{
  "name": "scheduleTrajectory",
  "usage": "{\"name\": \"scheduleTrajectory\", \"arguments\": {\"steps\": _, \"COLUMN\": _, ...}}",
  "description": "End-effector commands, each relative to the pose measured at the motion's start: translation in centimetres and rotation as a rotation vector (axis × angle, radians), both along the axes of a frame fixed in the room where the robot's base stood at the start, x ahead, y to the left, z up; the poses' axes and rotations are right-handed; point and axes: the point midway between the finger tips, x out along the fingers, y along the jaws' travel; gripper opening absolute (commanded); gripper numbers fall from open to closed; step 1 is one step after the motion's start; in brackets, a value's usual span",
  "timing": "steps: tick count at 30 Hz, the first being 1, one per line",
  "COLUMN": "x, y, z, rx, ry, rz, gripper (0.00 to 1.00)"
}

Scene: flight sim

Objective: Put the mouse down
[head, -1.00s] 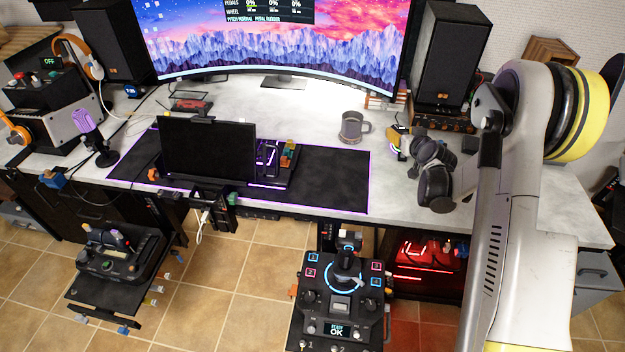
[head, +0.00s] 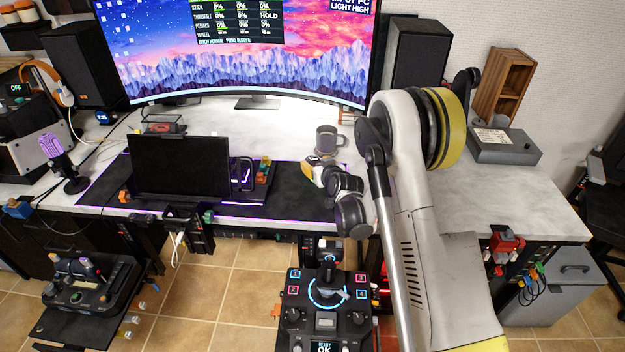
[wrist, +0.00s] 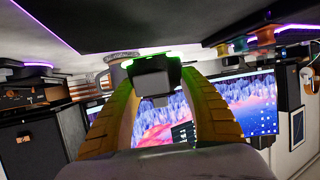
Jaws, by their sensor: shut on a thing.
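My gripper (head: 309,171) is over the right part of the dark desk mat (head: 285,200), just in front of the grey mug (head: 328,139). In the wrist view its two yellow fingers (wrist: 153,74) are closed on a dark mouse (wrist: 152,84) with a green glow along its edge. The mouse appears close to the mat surface, but I cannot tell whether it touches. In the head view the mouse is mostly hidden by the gripper. The mug also shows in the wrist view (wrist: 116,76), beside the mouse.
A black screen (head: 180,167) and a button panel (head: 262,172) stand on the mat to the left. The big curved monitor (head: 240,60) is behind. A joystick unit (head: 326,305) stands in front of the desk.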

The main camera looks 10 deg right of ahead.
Motion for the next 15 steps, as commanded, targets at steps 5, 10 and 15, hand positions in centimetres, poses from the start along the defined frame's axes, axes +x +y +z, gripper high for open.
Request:
{"name": "scheduleTrajectory", "arguments": {"steps": 5, "x": 0.5, "y": 0.8, "z": -0.8, "rx": 0.0, "ry": -0.001, "rz": -0.001, "gripper": 0.13}}
{"name": "scheduleTrajectory", "arguments": {"steps": 10, "x": 0.5, "y": 0.8, "z": -3.3, "rx": 0.001, "ry": -0.001, "rz": -0.001, "gripper": 0.13}}
{"name": "scheduleTrajectory", "arguments": {"steps": 15, "x": 0.5, "y": 0.8, "z": -4.7, "rx": 0.001, "ry": -0.001, "rz": -0.001, "gripper": 0.13}}
